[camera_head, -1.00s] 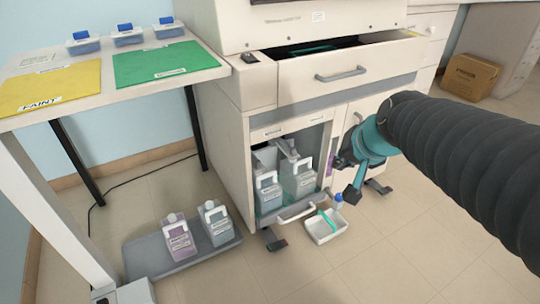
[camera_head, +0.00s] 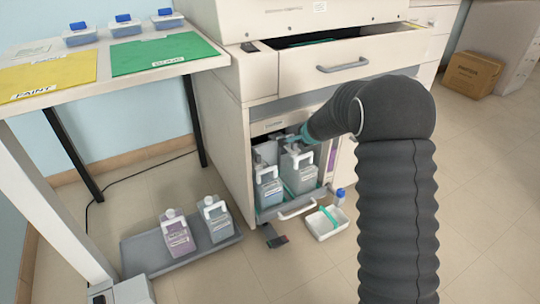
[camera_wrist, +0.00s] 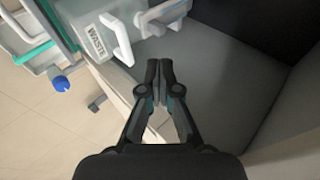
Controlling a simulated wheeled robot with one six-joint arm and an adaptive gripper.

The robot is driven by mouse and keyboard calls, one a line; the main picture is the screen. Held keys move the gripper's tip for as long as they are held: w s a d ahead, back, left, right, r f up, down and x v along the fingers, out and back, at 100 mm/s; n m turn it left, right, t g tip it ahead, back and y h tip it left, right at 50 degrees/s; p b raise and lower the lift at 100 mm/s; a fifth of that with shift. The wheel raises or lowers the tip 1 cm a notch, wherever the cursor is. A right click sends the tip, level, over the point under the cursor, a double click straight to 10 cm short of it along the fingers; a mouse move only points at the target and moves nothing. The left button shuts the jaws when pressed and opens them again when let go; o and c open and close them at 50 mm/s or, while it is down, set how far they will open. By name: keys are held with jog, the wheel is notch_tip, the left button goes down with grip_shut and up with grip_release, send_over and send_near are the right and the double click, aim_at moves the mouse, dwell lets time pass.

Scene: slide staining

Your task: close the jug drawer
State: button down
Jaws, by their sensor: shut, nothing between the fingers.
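The jug drawer (camera_head: 297,208) is low in the white cabinet, pulled out a little, with a white handle at its front. Two grey jugs stand in it, a left jug (camera_head: 268,188) and a right jug (camera_head: 301,177). My arm reaches into the cabinet opening above and behind the jugs, and its end is mostly hidden in the head view. In the wrist view my gripper (camera_wrist: 158,70) is shut and empty, pointing past a jug labelled WASTE (camera_wrist: 95,42). The gripper looks apart from the jug. A grey inner surface lies beyond the fingers.
An upper drawer (camera_head: 345,68) stands open above the opening. On the floor are a tray (camera_head: 200,252) with two jugs, a white bin (camera_head: 326,224) and a blue-capped bottle (camera_head: 340,196). A side table (camera_head: 150,82) is at left.

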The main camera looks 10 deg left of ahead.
jog(key=w+a+f+m, duration=0.3)
jog(key=w+f+m, duration=0.1)
jog(key=f+m, duration=0.25)
jog(key=m+y+b, duration=0.1)
jog(key=m+y, duration=0.2)
jog(key=m, duration=0.7)
send_near(267, 154)
jog(key=shift+m+g, duration=0.25)
jog(key=shift+g, duration=0.15)
jog(key=shift+p+x, duration=0.85)
jog(key=shift+x, duration=2.3)
jog(key=shift+w+r, duration=0.15)
jog(key=shift+r, duration=0.05)
